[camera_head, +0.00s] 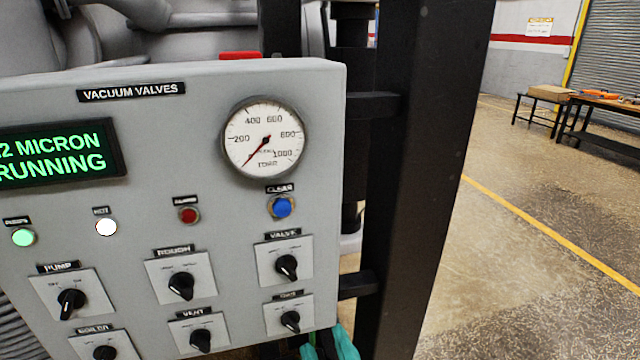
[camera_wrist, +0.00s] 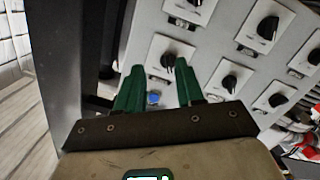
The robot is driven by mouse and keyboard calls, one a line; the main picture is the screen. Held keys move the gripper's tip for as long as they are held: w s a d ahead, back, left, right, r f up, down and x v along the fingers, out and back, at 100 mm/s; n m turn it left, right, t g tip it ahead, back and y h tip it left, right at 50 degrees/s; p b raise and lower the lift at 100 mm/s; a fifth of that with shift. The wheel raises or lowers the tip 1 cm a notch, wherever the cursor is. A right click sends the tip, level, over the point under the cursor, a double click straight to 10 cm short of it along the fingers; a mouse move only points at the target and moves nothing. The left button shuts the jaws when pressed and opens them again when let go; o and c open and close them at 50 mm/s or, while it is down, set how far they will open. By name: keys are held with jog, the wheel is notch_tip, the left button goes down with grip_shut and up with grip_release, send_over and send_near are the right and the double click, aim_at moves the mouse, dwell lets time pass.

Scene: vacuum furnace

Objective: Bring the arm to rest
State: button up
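My gripper (camera_wrist: 160,78) shows in the wrist view with its two green fingers apart and nothing held between them. The grey vacuum valve panel (camera_wrist: 215,50) fills the view beyond the fingers. A black valve knob (camera_wrist: 168,60) and the blue clear button (camera_wrist: 153,98) show in the gap between the fingers. In the head view only teal finger parts of my gripper (camera_head: 330,346) show at the bottom edge, by the panel's lower right corner. Whether the fingers touch the panel cannot be told.
The panel (camera_head: 225,85) carries a round gauge (camera_head: 264,138), a green-lit display (camera_head: 60,152), several knobs and lamps. A black upright post (camera_head: 420,150) stands right of it. Open floor (camera_head: 520,230) lies further right, with a low table (camera_head: 605,118) at the back.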

jog(key=s+d+f+m+g+h, duration=0.1)
jog(key=d+f+m+g+h, duration=0.15)
jog(key=d+f, duration=0.6)
jog(key=s+d+f+m+g+h, duration=0.2)
jog(key=d+f+g, duration=0.2)
jog(key=d+f, duration=0.4)
jog(key=s+d+f+m+g, duration=0.2)
jog(key=s+d+f+g, duration=0.2)
jog(key=s+f, duration=0.3)
jog(key=s+d+f+m+g, duration=0.2)
jog(key=s+d+f+g, duration=0.3)
jog(key=s, duration=0.5)
notch_tip(320, 180, down, 2)
jog(key=shift+s+d+f, duration=0.15)
jog(key=shift+s+d, duration=0.25)
jog(key=shift+d, duration=0.15)
